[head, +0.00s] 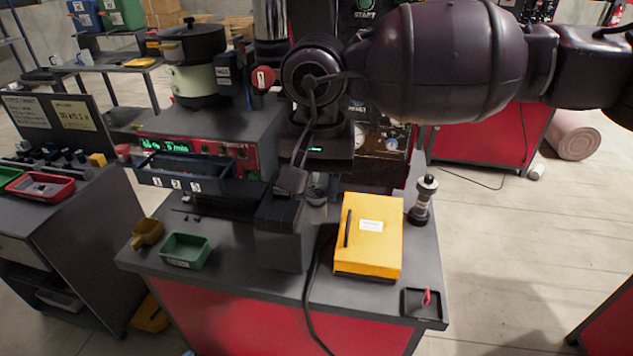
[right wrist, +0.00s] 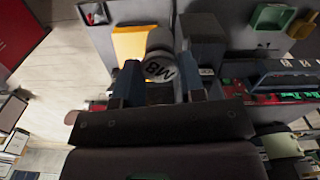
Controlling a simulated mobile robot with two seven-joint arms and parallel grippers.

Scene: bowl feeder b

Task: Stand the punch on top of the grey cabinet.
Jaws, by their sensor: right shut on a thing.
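My right gripper (head: 303,188) is shut on the punch (head: 317,190), a silver-grey round piece. In the right wrist view the punch (right wrist: 159,68) shows its round end marked "M8" between the two fingers (right wrist: 160,88). The grey cabinet (head: 283,238), a dark grey box, stands on the bench just below and in front of the gripper. It also shows in the right wrist view (right wrist: 203,28), beside the punch. I cannot tell the gap between them. The punch's lower part is hidden. My left gripper is not in view.
A yellow box (head: 370,235) stands close to the right of the grey cabinet. Beyond it is a dark spindle-like tool (head: 423,200). A green bin (head: 186,251) and a yellow scoop (head: 147,233) lie to the left. A red-fronted machine (head: 215,145) stands behind.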

